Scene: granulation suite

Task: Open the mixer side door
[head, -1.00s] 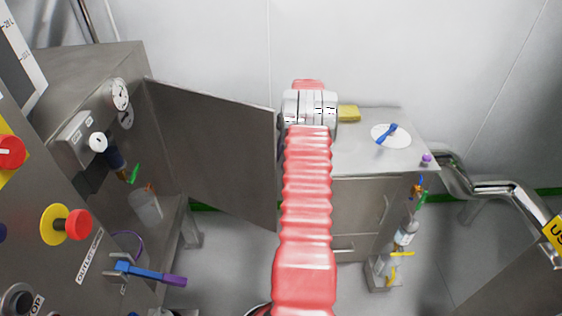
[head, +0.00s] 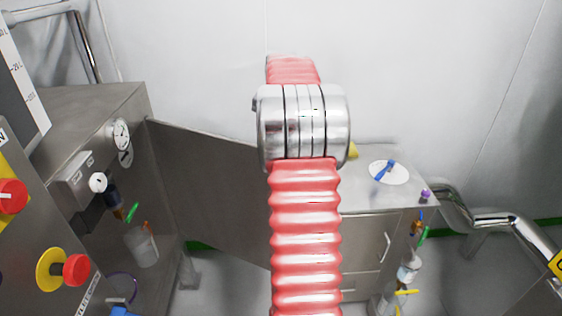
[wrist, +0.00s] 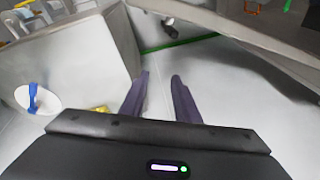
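The mixer side door looks to be the flat grey metal panel (head: 215,190) at the left in the head view. It stands swung out from the side of the grey steel mixer cabinet (head: 95,110). Its far edge is hidden behind my red-sleeved arm, and no handle shows on it. My gripper is hidden behind my arm in the head view. In the wrist view my gripper (wrist: 160,85) has its two dark fingers apart, with nothing between them.
A steel side cabinet (head: 365,235) with a blue-handled white disc (head: 388,172) stands to the right of my arm. Red and yellow knobs (head: 60,270) stick out at the lower left. A bent steel pipe (head: 490,220) runs along the right. Open floor lies between.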

